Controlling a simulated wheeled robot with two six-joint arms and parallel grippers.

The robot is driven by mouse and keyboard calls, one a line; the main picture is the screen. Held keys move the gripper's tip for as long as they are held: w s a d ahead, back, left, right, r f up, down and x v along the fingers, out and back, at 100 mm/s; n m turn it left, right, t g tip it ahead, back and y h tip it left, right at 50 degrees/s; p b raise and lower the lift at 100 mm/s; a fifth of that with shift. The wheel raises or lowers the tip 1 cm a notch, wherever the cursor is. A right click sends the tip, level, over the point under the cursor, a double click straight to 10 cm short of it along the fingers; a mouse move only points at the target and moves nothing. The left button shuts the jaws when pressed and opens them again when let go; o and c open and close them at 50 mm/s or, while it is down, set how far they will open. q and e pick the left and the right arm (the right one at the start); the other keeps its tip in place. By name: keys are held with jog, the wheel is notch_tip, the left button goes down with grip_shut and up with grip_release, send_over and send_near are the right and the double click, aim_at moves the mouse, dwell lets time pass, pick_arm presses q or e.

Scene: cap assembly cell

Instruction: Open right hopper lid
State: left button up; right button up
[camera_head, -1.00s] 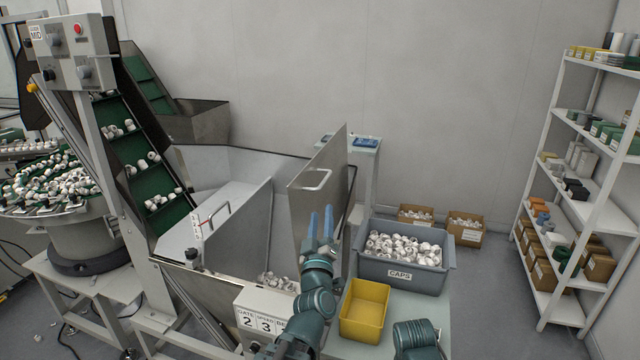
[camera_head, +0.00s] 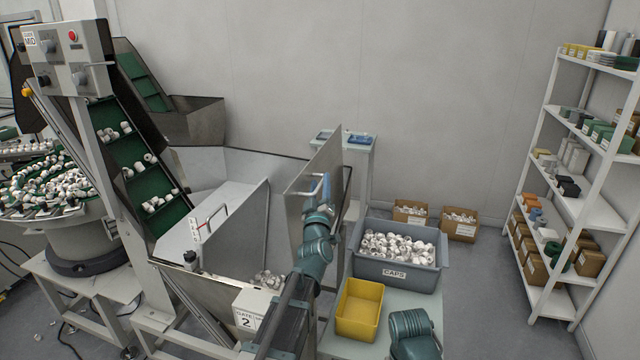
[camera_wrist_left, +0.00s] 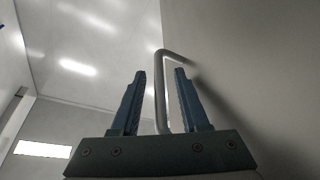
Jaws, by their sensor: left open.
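The right hopper lid (camera_head: 311,220) is a grey metal panel standing steeply upright at the right side of the hopper (camera_head: 240,158). Its bent-bar handle (camera_head: 306,193) is on the face toward the hopper opening. My left gripper (camera_head: 327,185) is up at the lid's handle, partly hidden by its own wrist. Whether a finger touches the bar I cannot tell. My right gripper is out of view.
The left lid (camera_head: 228,222) lies over the hopper's left part. White caps (camera_head: 266,279) show inside the hopper. A grey caps bin (camera_head: 395,272) and a yellow bin (camera_head: 360,310) stand on a table at the right. A conveyor (camera_head: 140,165) rises at the left.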

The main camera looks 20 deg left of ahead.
pick_arm(q)
jog(key=shift+c, duration=0.3)
grip_shut()
dwell(1.1)
